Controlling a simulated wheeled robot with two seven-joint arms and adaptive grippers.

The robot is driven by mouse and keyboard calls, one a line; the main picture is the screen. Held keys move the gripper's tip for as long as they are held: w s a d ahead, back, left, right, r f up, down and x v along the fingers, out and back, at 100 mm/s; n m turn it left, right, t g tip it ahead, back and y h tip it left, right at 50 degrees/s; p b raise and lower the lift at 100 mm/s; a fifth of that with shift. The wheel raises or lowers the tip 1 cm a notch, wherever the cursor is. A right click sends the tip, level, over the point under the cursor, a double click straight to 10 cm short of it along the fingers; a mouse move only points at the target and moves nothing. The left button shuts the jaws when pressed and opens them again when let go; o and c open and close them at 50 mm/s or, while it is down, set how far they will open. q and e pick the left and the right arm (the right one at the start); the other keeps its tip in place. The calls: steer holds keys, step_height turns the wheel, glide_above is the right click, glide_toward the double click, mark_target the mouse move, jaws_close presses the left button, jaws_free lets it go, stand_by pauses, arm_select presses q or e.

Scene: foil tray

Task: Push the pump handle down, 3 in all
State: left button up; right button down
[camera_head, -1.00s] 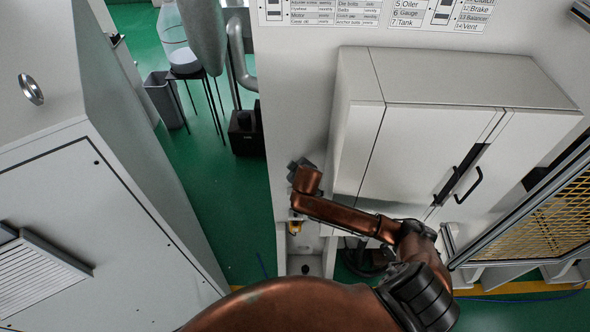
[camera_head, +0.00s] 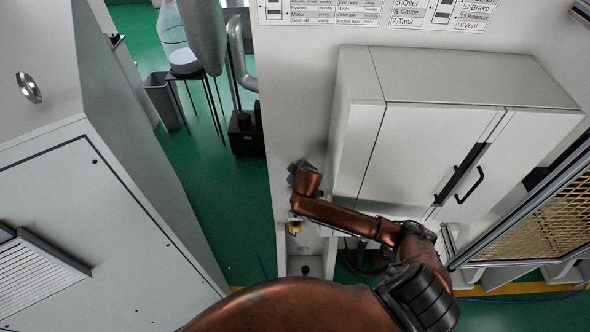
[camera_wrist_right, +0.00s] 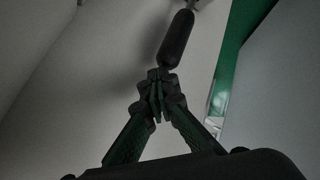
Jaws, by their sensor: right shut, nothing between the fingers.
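The pump handle (camera_wrist_right: 176,40) is a dark rounded grip on a thin light rod, seen at the top of the right wrist view. My right gripper (camera_wrist_right: 158,88) is shut and empty, its fingertips just below the handle's near end in that view. I cannot tell whether they touch it. In the head view my right arm reaches to the pale machine wall, and its fingers and the handle cannot be made out there. A small yellowish part (camera_head: 295,227) shows just below the arm's end. My left gripper is not in view.
A pale two-door cabinet (camera_head: 430,150) stands out from the wall right of my arm. A yellow mesh guard (camera_head: 560,215) is at the far right. A large grey cabinet (camera_head: 80,220) fills the left. Green floor (camera_head: 215,190) lies open between.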

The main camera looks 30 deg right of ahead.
steer(key=shift+s+f+b, duration=0.1)
steer(key=shift+f+b, duration=0.55)
steer(key=shift+f, duration=0.85)
stand_by(0.8)
steer(key=shift+r, duration=0.1)
steer(key=shift+r+p, duration=1.6)
steer(key=shift+p, duration=0.1)
steer(key=shift+d+r, duration=0.1)
steer(key=shift+r, duration=1.3)
steer(key=shift+r, duration=2.55)
